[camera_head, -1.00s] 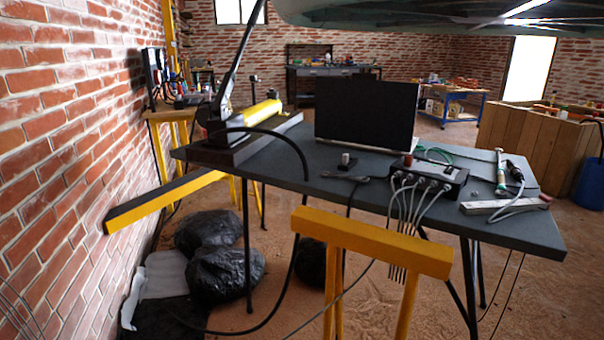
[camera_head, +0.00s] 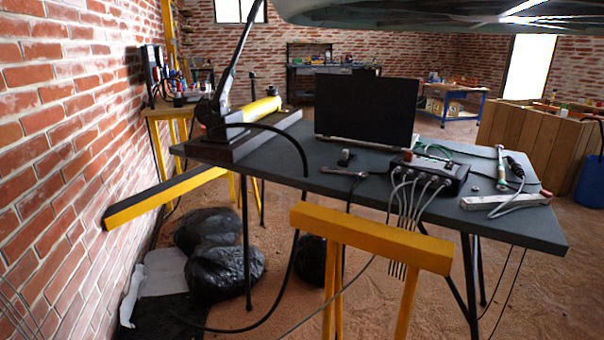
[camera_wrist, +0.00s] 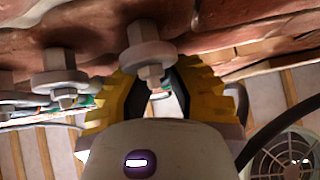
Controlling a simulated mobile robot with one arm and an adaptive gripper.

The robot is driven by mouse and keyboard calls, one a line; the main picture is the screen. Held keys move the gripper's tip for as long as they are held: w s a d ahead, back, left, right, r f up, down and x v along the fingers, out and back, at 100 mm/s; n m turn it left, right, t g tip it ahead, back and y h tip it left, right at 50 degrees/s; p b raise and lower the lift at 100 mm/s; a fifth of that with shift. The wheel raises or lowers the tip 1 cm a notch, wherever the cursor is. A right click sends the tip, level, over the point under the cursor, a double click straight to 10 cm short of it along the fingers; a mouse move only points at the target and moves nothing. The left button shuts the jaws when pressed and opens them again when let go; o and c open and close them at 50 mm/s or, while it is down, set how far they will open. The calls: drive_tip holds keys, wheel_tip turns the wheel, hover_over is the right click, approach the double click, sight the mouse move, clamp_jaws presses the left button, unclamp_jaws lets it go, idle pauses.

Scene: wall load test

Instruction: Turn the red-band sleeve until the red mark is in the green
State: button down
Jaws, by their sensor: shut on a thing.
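In the wrist view my gripper (camera_wrist: 157,82) has yellow, ridged fingers on either side of a grey metal bolt fitting (camera_wrist: 150,52). It is shut on this fitting, though the contact is partly hidden behind the fingers and the pale gripper body. The fitting has a round washer and hex parts, and it stands out from a brick surface. I cannot make out a red band, a red mark or a green zone on it. My gripper does not show in the head view.
A second bolt with a washer (camera_wrist: 60,80) sits close on the left in the wrist view. A fan-like grille (camera_wrist: 285,158) is at lower right. In the head view a dark table (camera_head: 290,165) carries a black screen (camera_head: 366,108) and a cabled box (camera_head: 428,172).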

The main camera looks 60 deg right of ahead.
drive_tip(key=shift+r, duration=0.1)
drive_tip(key=c, duration=1.1)
unclamp_jaws()
drive_tip(key=shift+c, duration=0.2)
drive_tip(key=v, duration=1.2)
drive_tip(key=shift+w, duration=0.1)
